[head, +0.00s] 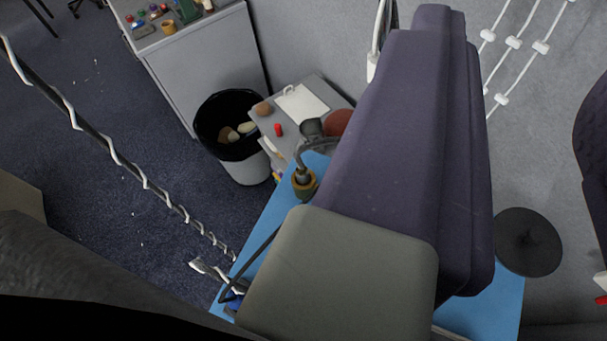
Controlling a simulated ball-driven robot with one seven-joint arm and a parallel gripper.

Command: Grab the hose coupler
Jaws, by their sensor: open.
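The hose coupler appears to be a small brass and dark green fitting (304,183), upright on the blue table top (318,163). A grey curved hose or spout rises from its top. It stands at the left edge of a big purple padded block, just behind a grey-green box. Its lower part is partly hidden. I make out no gripper fingers in the head view, and nothing is in contact with the coupler from my side. A large dark shape (90,270) fills the lower left corner, close to the camera; I cannot tell what it is.
The purple block (400,130) and grey-green box (345,270) crowd the table right of the coupler. A bin (228,130), cluttered side table (268,132) and grey cabinet (205,62) stand behind.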

